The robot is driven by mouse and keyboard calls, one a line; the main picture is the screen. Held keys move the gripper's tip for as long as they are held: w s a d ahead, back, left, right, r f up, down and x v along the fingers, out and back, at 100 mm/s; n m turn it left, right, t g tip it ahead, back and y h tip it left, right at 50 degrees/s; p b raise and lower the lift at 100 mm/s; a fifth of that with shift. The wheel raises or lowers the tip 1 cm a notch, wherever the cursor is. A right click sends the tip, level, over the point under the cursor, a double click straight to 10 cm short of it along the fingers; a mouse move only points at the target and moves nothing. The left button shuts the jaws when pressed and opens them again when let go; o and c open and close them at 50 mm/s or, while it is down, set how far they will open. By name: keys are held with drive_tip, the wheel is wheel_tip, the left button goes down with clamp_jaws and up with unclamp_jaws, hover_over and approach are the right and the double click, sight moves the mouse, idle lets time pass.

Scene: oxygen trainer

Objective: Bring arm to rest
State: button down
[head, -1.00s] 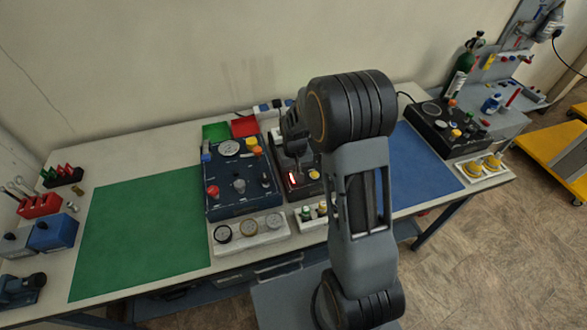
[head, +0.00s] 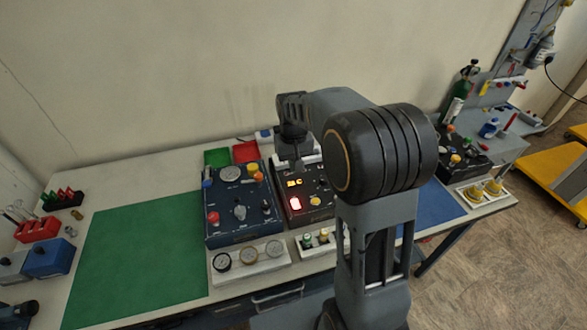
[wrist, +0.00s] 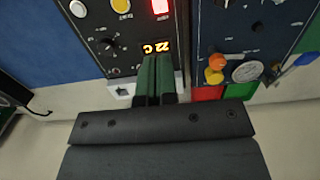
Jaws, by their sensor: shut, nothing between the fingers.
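My arm rises in front of the table in the head view, its elbow large at centre right. My gripper (wrist: 157,62) shows in the wrist view with its two greenish fingers side by side, closed and empty. In the head view the gripper end (head: 296,165) hangs above the back of the dark panel with a lit display (head: 318,217). The display reads 22 C in the wrist view, and a red lit switch (wrist: 160,7) is near it. The fingers overlap the panel's edge there, and I cannot tell the exact gap.
A blue trainer panel (head: 240,232) with knobs stands left of the display panel. A gauge tray (head: 248,262) lies in front. A green mat (head: 135,260) is bare at left. A blue mat (head: 440,203) is partly behind my arm. A wall rises behind the table.

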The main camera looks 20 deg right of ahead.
idle(0.5)
drive_tip(key=s+a+r+t, duration=0.1)
drive_tip(key=s+r+t, duration=0.1)
drive_tip(key=s, duration=0.6)
drive_tip(key=s+a+r+t, duration=0.1)
drive_tip(key=s+r+t, duration=0.2)
drive_tip(key=s, duration=0.6)
drive_tip(key=shift+v, duration=0.8)
drive_tip(key=shift+a, duration=0.1)
